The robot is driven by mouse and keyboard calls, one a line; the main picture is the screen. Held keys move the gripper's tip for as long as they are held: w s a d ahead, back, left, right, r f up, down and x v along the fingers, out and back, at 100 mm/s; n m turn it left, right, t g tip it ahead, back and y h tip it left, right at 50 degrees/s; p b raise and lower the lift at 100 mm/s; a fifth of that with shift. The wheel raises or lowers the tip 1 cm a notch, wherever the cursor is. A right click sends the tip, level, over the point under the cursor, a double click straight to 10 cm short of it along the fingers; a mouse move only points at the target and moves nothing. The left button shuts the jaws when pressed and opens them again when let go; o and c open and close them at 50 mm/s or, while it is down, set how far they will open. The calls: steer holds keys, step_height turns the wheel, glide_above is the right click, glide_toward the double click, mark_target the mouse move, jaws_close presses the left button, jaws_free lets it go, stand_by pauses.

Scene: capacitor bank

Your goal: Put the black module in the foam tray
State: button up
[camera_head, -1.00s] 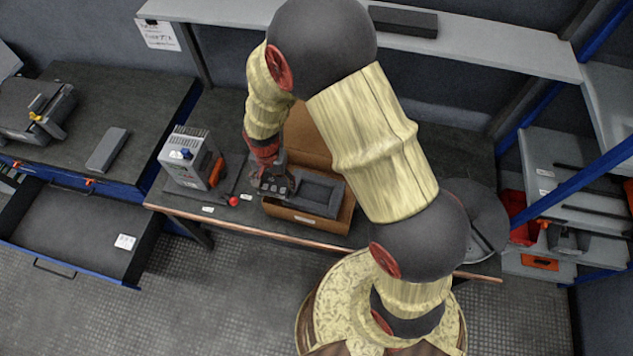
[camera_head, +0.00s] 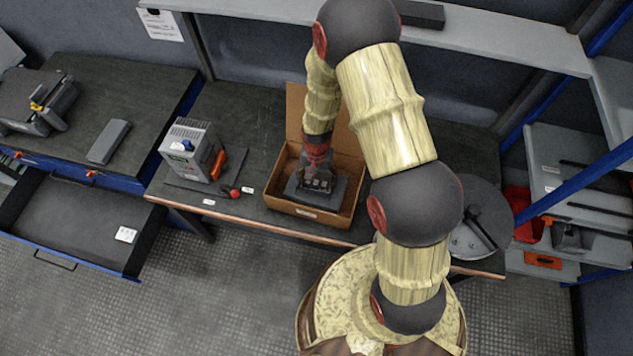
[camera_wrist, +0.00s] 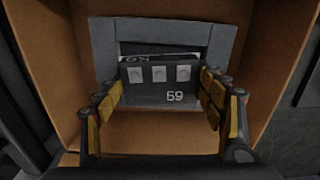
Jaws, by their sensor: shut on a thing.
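The black module (camera_wrist: 160,82) is between the fingers of my gripper (camera_wrist: 163,105) in the wrist view. In the head view my gripper (camera_head: 316,174) is shut on the module, over the cardboard box. The grey foam tray (camera_wrist: 104,45) lies inside the box and frames the module in the wrist view. It also shows in the head view (camera_head: 338,199). The module is over the tray's recess. I cannot tell how deep it sits, as the gripper and module hide most of the recess.
The open cardboard box (camera_head: 290,207) stands on the dark workbench, its walls around the tray. A grey unit with an orange handle (camera_head: 191,150) stands to its left, with a red-tipped tool (camera_head: 234,193) nearby. A round dark disc (camera_head: 478,225) lies to the right.

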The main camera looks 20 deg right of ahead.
mark_target(317, 179)
steer(key=shift+f, duration=1.3)
steer(key=shift+f+b, duration=0.35)
steer(key=shift+b, duration=0.1)
steer(key=o, duration=1.6)
